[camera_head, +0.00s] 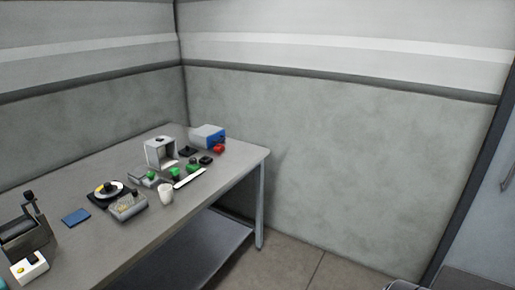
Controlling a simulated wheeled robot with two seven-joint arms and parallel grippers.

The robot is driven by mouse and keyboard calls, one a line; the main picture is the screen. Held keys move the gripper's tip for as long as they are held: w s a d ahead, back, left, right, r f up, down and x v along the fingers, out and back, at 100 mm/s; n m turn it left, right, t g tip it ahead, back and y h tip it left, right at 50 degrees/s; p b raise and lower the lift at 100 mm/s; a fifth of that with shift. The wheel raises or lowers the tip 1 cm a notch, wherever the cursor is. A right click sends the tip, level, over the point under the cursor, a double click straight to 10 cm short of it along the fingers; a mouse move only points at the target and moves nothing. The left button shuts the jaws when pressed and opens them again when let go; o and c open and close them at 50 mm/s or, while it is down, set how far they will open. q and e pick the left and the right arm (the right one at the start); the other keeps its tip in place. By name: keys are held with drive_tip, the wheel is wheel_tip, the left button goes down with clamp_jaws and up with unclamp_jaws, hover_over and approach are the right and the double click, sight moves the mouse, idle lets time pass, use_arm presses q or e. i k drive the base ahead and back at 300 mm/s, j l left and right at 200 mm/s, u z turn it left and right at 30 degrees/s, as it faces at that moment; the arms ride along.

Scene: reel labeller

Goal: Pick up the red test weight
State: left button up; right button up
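A small red object (219,148), which looks like the red test weight, sits near the far right corner of the grey table, in front of a blue and white box (208,136). It is small in the head view, and its exact shape is hard to tell. Neither my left gripper nor my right gripper is in view.
The table (110,240) holds a grey frame-like device (160,152), green-topped items (193,166), a white cup (166,193), a dark plate with a reel (109,190), a blue pad (76,217) and a dark dispenser (24,232).

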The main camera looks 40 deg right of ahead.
sight(220, 148)
drive_tip(key=z, duration=1.15)
drive_tip(key=i+l+u, duration=0.25)
drive_tip(key=i+l, duration=1.2)
